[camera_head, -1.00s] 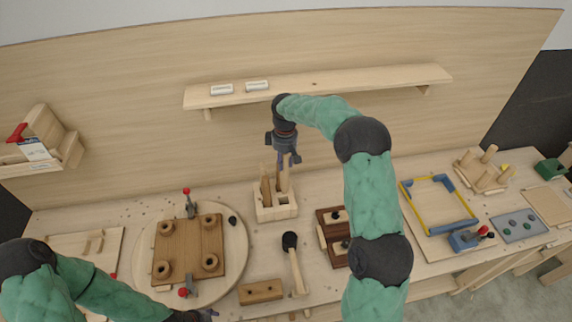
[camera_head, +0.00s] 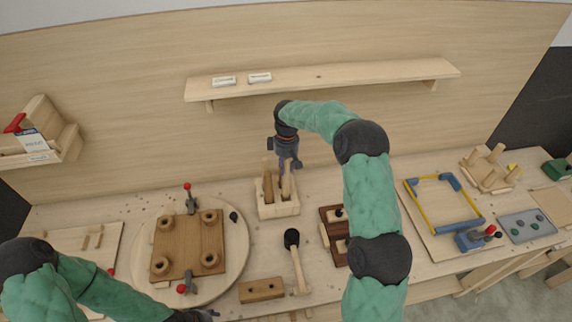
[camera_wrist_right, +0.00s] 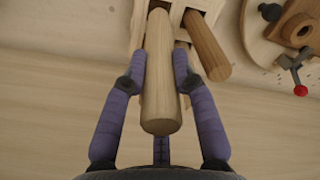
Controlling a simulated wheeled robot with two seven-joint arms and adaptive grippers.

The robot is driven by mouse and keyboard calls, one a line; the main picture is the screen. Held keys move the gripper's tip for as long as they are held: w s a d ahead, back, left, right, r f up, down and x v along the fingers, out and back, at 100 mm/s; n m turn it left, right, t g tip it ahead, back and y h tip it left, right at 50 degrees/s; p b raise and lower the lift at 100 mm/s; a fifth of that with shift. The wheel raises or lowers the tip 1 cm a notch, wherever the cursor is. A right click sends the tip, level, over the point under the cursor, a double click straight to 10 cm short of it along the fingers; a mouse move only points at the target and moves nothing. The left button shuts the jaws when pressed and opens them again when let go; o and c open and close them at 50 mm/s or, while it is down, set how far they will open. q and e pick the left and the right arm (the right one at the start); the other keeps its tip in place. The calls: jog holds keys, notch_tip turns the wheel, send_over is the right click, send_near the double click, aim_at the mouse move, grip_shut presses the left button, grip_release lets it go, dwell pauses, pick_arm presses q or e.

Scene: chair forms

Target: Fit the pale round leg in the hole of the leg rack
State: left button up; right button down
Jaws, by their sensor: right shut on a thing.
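The leg rack (camera_head: 279,211) is a pale block with square openings on the bench; its edge also shows in the right wrist view (camera_wrist_right: 137,22). My right gripper (camera_head: 288,166) is above it, shut on the pale round leg (camera_head: 286,187). In the right wrist view the leg (camera_wrist_right: 160,85) lies between both fingers, its far end at the rack. I cannot tell how deep that end sits in a hole. A darker round leg (camera_wrist_right: 207,46) stands tilted in the rack beside it. My left gripper (camera_head: 208,314) is at the bottom edge, mostly cut off.
A round board (camera_head: 236,262) with a brown seat piece (camera_head: 186,248) and red-knobbed clamps lies left of the rack. A mallet (camera_head: 297,262) and dark brown blocks (camera_head: 331,217) are in front and right. A shelf (camera_head: 350,75) runs along the back wall.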

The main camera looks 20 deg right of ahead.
aim_at(286, 178)
jog(key=p, duration=1.1)
jog(key=shift+f, duration=0.15)
jog(key=shift+f+p, duration=0.2)
jog(key=shift+p, duration=0.1)
jog(key=shift+f, duration=1.6)
jog(key=shift+f+b, duration=1.2)
jog(key=shift+b, duration=0.15)
jog(key=shift+f+b, duration=0.3)
jog(key=shift+b, duration=0.05)
jog(key=c, duration=0.9)
grip_release()
